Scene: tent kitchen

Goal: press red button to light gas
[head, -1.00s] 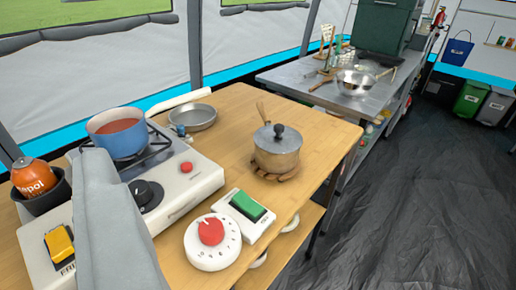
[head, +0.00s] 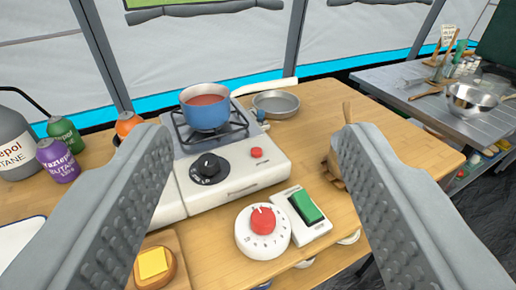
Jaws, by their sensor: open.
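The small round red button (head: 257,153) sits on the front right of the white gas stove (head: 236,175), to the right of the black knob (head: 208,167). A blue pot (head: 205,115) with red contents stands on the stove's burner. No flame shows under it. My gripper (head: 247,140) is open and empty, its two grey fingers wide apart at the left and right of the view. The stove and the button show between the fingers. I cannot tell how far the fingertips are from the button.
A white dial with a red knob (head: 263,228) and a green switch (head: 306,208) lie in front of the stove. Gas canisters (head: 62,160) stand at left. A grey pan (head: 276,103) lies behind. A wooden-handled pot (head: 335,160) is mostly hidden by the right finger.

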